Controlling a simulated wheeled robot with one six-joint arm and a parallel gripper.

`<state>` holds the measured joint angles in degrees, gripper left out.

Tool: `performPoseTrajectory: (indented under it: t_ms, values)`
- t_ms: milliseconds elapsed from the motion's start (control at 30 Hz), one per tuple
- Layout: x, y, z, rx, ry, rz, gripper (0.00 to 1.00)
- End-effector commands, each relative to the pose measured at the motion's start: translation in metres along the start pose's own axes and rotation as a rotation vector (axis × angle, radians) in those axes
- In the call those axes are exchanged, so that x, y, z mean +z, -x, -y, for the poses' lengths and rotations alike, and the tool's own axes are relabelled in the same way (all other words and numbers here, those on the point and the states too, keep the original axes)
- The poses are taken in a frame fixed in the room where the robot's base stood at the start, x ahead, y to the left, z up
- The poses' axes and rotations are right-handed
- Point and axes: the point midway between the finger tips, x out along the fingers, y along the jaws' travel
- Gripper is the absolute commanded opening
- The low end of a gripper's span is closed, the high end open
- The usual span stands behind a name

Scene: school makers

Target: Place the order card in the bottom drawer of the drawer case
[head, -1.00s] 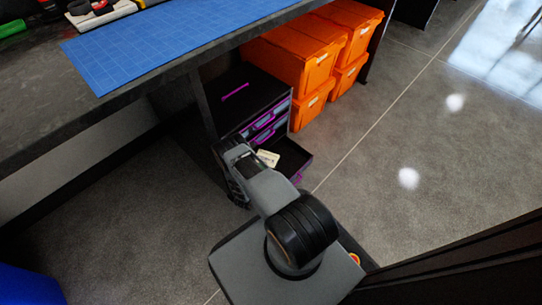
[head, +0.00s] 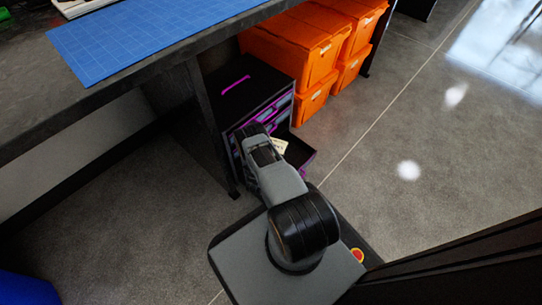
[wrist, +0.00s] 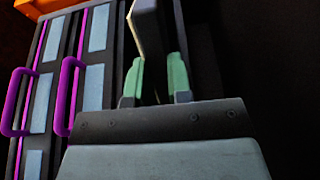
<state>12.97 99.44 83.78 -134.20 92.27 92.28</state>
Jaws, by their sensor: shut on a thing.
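The drawer case (head: 239,91) is black with purple handles and stands under the bench. Its bottom drawer (head: 305,161) is pulled out, and the drawers above it look closed. The pale order card (head: 280,147) shows beyond my arm, over the open drawer; I cannot tell whether it touches the drawer. In the wrist view my gripper (wrist: 155,80) has its green fingers shut on the order card (wrist: 147,35), seen nearly edge-on. The closed drawer fronts (wrist: 82,80) lie to the left of the fingers. The dark area around the card hides the drawer's inside.
Orange bins (head: 310,65) stand stacked right of the drawer case. The bench (head: 120,90) with a blue mat (head: 150,40) overhangs the case from the left. Grey floor (head: 410,120) is open to the right.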

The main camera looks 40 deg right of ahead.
Motion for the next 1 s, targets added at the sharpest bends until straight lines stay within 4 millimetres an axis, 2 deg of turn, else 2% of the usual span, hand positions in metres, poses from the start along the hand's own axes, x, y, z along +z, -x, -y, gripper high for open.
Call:
performPoseTrajectory:
  t_ms: [267,767,800,1000]
  values:
    - [0.0,0.0,-0.001,0.001,-0.001,0.001,0.0]
    - [0.001,-0.001,0.013,-0.003,-0.005,0.001,0.0]
    - [0.001,-0.001,0.013,-0.004,-0.005,0.002,0.22]
    - [0.003,-0.001,0.015,-0.007,-0.004,0.003,0.41]
